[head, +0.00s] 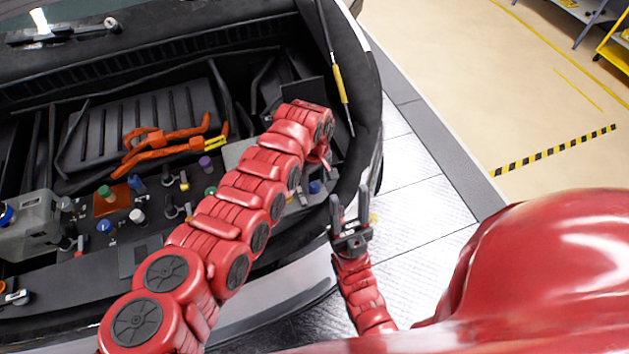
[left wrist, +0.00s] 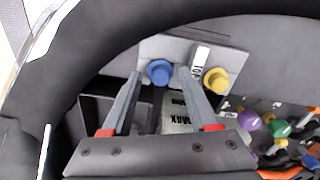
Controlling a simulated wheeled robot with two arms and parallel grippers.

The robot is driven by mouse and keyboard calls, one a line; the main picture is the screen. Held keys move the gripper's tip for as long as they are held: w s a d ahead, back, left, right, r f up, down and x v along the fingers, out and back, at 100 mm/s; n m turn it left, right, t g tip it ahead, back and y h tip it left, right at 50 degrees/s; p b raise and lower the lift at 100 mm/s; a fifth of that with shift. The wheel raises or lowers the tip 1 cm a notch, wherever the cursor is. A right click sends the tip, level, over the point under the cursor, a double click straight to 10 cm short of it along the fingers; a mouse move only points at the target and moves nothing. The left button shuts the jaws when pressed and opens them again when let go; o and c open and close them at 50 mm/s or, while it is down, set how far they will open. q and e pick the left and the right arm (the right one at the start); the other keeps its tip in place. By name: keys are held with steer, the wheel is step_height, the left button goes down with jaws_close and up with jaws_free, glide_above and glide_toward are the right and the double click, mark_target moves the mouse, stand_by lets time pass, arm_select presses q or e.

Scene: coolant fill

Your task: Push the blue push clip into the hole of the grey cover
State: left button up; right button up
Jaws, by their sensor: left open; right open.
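The blue push clip (left wrist: 160,72) shows its round head against the grey cover (left wrist: 232,58) in the left wrist view. A blue head (head: 315,187) also shows below my left arm's end in the head view. My left gripper (left wrist: 159,77) is open, with one fingertip on each side of the blue clip in the picture. I cannot tell whether they touch it or how far in the clip sits. In the head view my left arm hides most of its gripper and the cover. My right gripper (head: 350,208) is open and empty, pointing up outside the bay's right edge.
A yellow clip (left wrist: 216,80) and a white TOP label (left wrist: 200,58) are beside the blue clip. Coloured caps, orange cables (head: 160,145) and a grey reservoir (head: 35,225) fill the bay. A yellow-sleeved strut (head: 340,84) stands at the right.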

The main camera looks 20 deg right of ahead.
arm_select(q)
step_height(320, 180, up, 11)
steer(key=b, duration=0.4)
step_height(320, 180, up, 6)
glide_above(314, 184)
steer(key=shift+d+r, duration=0.1)
